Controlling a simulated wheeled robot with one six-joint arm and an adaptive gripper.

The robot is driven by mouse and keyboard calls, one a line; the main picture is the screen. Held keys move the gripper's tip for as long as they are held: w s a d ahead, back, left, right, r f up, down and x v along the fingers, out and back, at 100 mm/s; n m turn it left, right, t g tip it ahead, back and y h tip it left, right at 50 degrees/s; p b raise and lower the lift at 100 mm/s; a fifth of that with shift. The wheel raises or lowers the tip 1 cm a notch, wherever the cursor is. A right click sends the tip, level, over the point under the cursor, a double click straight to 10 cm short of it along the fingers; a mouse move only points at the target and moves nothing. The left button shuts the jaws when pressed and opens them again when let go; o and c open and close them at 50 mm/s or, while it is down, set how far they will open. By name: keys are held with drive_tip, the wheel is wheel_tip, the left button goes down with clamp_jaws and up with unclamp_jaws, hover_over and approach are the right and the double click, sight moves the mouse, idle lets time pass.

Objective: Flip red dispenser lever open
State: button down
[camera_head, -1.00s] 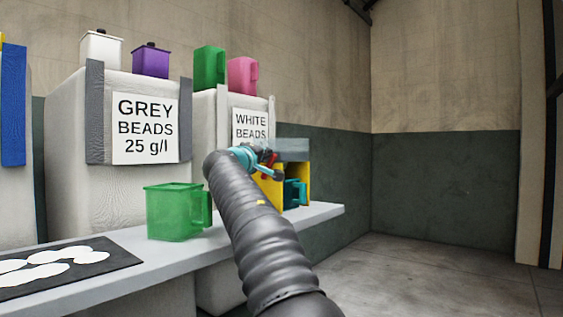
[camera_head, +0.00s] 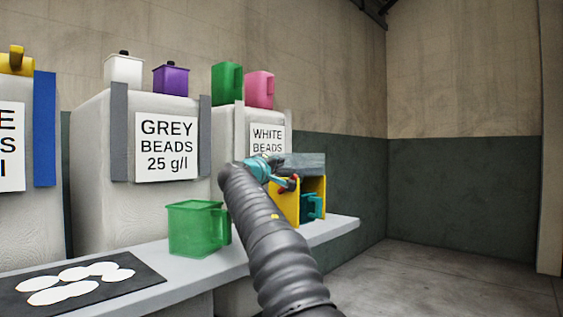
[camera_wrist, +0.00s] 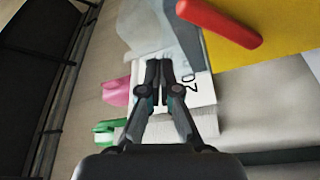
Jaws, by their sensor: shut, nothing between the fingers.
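The red lever (camera_wrist: 220,22) shows in the wrist view as a rounded bar at the top, in front of a yellow panel (camera_wrist: 275,35). My gripper (camera_wrist: 158,66) is shut and empty, with its fingertips to the lower left of the lever and apart from it in the picture. In the head view my gripper (camera_head: 293,183) is beside the yellow dispenser housing (camera_head: 318,188); only a bit of red shows there, and the arm hides much of that area. A teal jug (camera_head: 311,207) stands inside the housing.
A white bin labelled WHITE BEADS (camera_head: 267,135) is behind my arm. A green jug (camera_head: 197,228) stands on the grey shelf (camera_head: 225,268), left of my arm. A black mat (camera_head: 135,284) with white discs lies further left. The floor at right is clear.

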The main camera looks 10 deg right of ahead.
drive_tip(key=shift+w+a+r+p, duration=0.15)
drive_tip(key=shift+a+r+p, duration=0.2)
drive_tip(key=shift+r, duration=0.2)
drive_tip(key=f+b+v, duration=0.1)
drive_tip(key=b+v, duration=0.3)
drive_tip(key=v, duration=0.6)
drive_tip(key=shift+w+a+f, duration=0.25)
drive_tip(key=shift+w+f, duration=0.1)
drive_tip(key=shift+w, duration=0.05)
